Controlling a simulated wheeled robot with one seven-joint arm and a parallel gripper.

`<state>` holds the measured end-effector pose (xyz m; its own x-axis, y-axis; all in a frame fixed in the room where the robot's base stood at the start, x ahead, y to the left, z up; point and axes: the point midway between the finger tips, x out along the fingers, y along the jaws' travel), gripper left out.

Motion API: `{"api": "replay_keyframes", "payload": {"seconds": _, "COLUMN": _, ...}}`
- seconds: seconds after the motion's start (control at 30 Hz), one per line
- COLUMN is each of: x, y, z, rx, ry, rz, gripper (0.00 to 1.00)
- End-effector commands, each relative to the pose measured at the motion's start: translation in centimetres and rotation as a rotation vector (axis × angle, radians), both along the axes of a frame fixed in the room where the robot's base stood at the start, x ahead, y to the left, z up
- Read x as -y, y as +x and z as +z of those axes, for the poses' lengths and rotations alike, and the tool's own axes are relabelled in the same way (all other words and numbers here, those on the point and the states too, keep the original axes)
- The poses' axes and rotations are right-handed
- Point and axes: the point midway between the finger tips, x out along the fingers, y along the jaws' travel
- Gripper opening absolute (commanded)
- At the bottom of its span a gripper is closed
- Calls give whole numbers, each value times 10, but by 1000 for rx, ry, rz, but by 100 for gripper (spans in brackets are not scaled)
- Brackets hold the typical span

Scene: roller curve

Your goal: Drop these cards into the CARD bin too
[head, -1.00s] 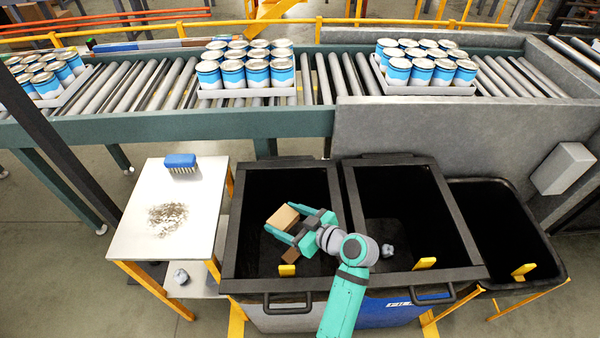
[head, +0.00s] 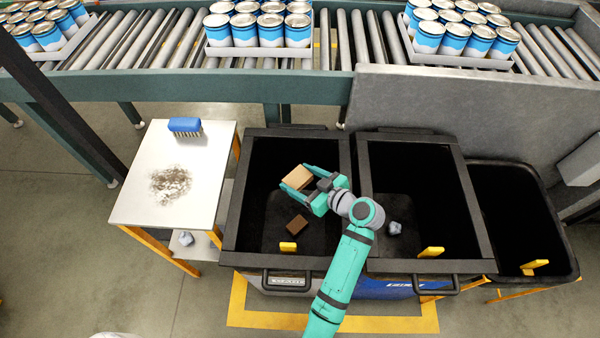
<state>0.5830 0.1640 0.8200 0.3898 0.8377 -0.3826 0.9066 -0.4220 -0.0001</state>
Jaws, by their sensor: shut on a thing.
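My gripper (head: 304,187) is shut on a tan, box-shaped card piece (head: 297,177). It holds the piece over the left black bin (head: 233,207), inside the rim outline. A smaller brown piece (head: 297,225) lies in that same bin, below and apart from the gripper. A small label shows on the front of the left bin, too small to read. The middle bin (head: 464,207) has a blue front label and a crumpled grey lump (head: 394,228) inside.
A third black bin (head: 572,235) stands at the right. A white table (head: 140,207) with a blue brush (head: 185,126) and dark debris (head: 170,181) is at the left. Behind runs a roller conveyor (head: 160,38) carrying trays of blue-and-white cans (head: 270,30).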

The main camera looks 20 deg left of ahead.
Motion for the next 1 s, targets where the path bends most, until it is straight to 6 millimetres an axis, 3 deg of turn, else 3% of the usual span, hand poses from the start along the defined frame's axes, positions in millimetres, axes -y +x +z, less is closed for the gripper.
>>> {"api": "replay_keyframes", "payload": {"seconds": 0.47, "x": 1, "y": 0, "z": -12, "rx": 0, "ry": 0, "rz": -3, "gripper": 47}}
{"api": "replay_keyframes", "payload": {"seconds": 0.5, "x": 1, "y": 0, "z": -12, "rx": 0, "ry": 0, "rz": -3, "gripper": 73}}
{"api": "replay_keyframes", "payload": {"seconds": 0.6, "x": 1, "y": 0, "z": -12, "rx": 0, "ry": 0, "rz": -2, "gripper": 90}}
{"api": "replay_keyframes", "payload": {"seconds": 1.0, "x": 10, "y": -2, "z": -9, "rx": -1, "ry": -1, "rz": -6, "gripper": 90}}
